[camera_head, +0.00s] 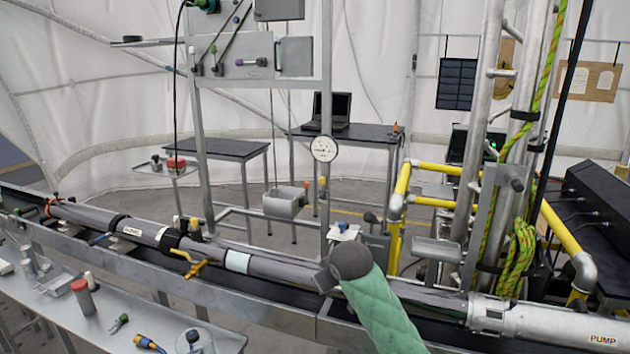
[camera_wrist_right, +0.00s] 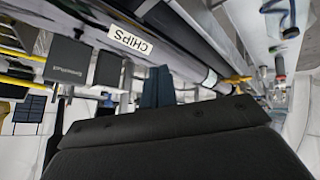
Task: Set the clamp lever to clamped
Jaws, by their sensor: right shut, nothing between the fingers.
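No part is marked as the clamp lever, and I cannot tell for sure which one it is. A brass-yellow handle (camera_head: 190,264) sits on the long grey pipe (camera_head: 285,268) in the head view. A brass fitting (camera_wrist_right: 238,79) also shows in the right wrist view. My right arm, in a green sleeve, reaches over the pipe from the lower right in the head view. My right gripper (camera_wrist_right: 157,88) shows two dark fingers, shut and empty, in front of the pipework beside a "CHIPS" label (camera_wrist_right: 130,39). Whether the fingers touch anything is unclear. My left gripper is out of view.
A side bench (camera_head: 110,325) at lower left holds several small parts. A yellow rail (camera_head: 400,195) and an upright metal column with coiled green rope (camera_head: 518,255) stand to the right. A round gauge (camera_head: 324,149) is on a post behind the pipe.

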